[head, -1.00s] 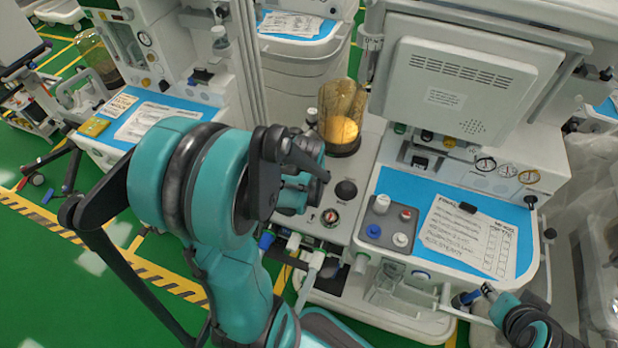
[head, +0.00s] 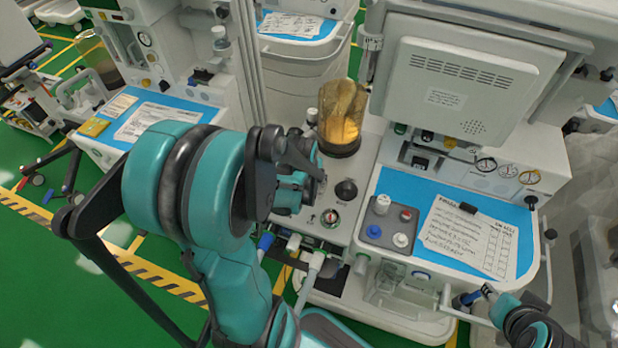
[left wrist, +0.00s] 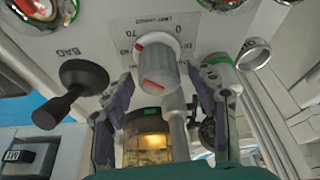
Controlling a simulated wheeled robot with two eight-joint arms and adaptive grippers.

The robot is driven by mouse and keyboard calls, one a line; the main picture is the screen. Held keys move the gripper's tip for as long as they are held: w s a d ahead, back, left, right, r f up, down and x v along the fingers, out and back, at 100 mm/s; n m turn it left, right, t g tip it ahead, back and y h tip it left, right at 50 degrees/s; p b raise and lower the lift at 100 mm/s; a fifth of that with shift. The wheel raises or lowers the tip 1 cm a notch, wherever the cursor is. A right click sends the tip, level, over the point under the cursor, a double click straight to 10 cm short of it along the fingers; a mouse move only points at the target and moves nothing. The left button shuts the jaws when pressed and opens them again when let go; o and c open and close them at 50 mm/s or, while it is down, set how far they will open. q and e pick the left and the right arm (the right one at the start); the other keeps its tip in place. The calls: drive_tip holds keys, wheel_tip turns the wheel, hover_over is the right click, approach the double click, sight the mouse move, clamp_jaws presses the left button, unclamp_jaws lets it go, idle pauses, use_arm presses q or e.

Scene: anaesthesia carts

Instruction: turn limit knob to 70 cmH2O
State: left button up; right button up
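The limit knob (left wrist: 157,68) is light grey with red marks, on a pale panel in the left wrist view. Its scale shows a 70 and a 0, upside down here. A red mark at the knob's base lies on the left, near the 70 end. My left gripper (left wrist: 160,88) is open, with one dark finger on each side of the knob and visible gaps. In the head view my left gripper (head: 312,180) is over the middle cart's left side and hides the knob. My right gripper (head: 488,291) is low at the right; its fingers are unclear.
A black bag switch (left wrist: 82,85) stands close left of the knob in the wrist view. A glass canister (head: 342,120) stands behind. A blue worktop (head: 395,185) lies to the right.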

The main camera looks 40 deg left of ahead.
use_arm(q)
drive_tip(key=shift+r, duration=0.15)
drive_tip(key=v, duration=1.1)
drive_tip(key=shift+s+r, duration=0.25)
drive_tip(key=shift+r, duration=0.05)
